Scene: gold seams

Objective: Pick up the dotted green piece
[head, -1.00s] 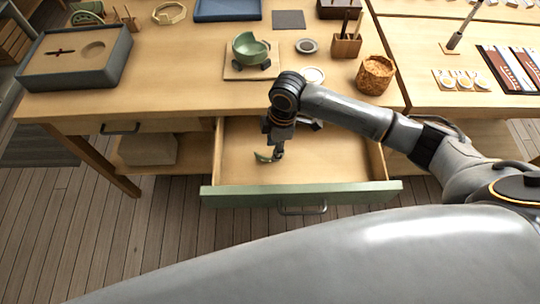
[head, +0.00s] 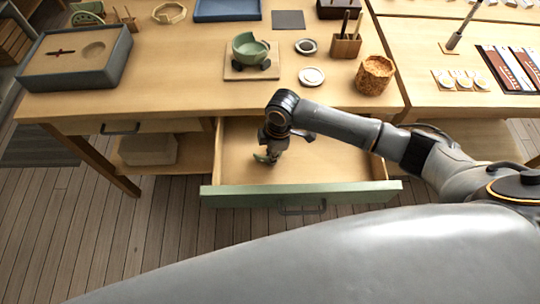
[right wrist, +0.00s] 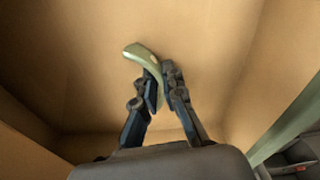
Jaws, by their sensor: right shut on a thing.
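The green piece (right wrist: 143,55) is a curved, pale green shard in the open drawer (head: 340,172). In the right wrist view a light spot shows near its fingers end. My right gripper (right wrist: 160,82) is shut on it, one finger on each side. In the head view the right gripper (head: 270,157) is low inside the drawer, and the piece (head: 260,157) shows as a small green curve at its fingertips. I cannot tell whether the piece still touches the drawer floor. My left gripper is not in view.
The drawer has a green front (head: 235,196) and is otherwise bare. On the table above stand a broken green bowl (head: 250,50) on a board, a white dish (head: 312,77), a cork pot (head: 375,75) and a grey box (head: 75,60) at left.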

